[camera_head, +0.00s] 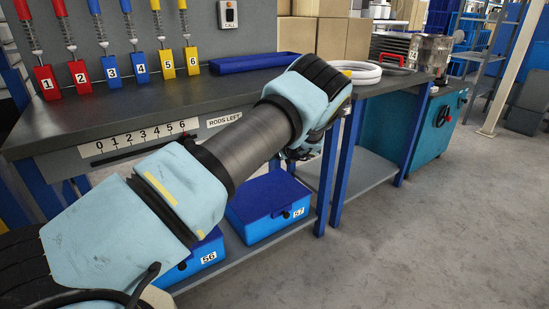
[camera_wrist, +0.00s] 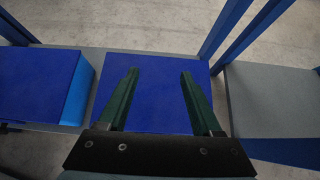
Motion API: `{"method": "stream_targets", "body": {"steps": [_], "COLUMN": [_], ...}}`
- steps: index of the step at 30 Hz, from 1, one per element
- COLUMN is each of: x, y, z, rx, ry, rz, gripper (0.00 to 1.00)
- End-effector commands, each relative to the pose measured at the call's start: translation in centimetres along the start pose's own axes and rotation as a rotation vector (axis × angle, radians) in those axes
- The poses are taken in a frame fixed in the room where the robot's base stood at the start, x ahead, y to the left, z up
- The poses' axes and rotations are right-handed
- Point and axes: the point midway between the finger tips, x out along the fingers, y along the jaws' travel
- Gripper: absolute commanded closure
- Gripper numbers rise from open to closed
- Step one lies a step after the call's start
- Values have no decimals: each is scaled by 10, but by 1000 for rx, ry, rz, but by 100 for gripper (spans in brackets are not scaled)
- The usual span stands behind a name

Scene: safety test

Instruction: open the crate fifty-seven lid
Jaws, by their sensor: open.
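Crate fifty-seven (camera_head: 262,205) is a blue box with a darker blue lid, on the low shelf under the bench. Its lid looks shut, and the label "57" and a dark round spot show on its front. In the wrist view a flat blue lid (camera_wrist: 152,100) lies under my gripper; by its place beside the blue legs it appears to be this crate's. My gripper (camera_wrist: 160,73) has two green fingers spread wide apart over the lid, with nothing between them. Whether the fingertips touch the lid I cannot tell. In the head view my arm hides most of the gripper.
Crate fifty-six (camera_head: 205,257) stands to the left on the same shelf, partly behind my arm. The bench top (camera_head: 130,103) overhangs the crates. Blue bench legs (camera_head: 328,175) stand just right of crate fifty-seven. The floor (camera_head: 430,230) at right is clear.

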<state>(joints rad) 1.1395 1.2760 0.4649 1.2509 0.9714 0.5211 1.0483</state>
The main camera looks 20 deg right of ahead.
Motion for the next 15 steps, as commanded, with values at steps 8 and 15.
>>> {"method": "stream_targets", "body": {"steps": [8, 15], "x": [-46, -68], "y": [-1, 0], "z": [1, 1], "rx": [1, -1], "ry": [0, -1], "rz": [-3, -1], "gripper": [34, 34]}}
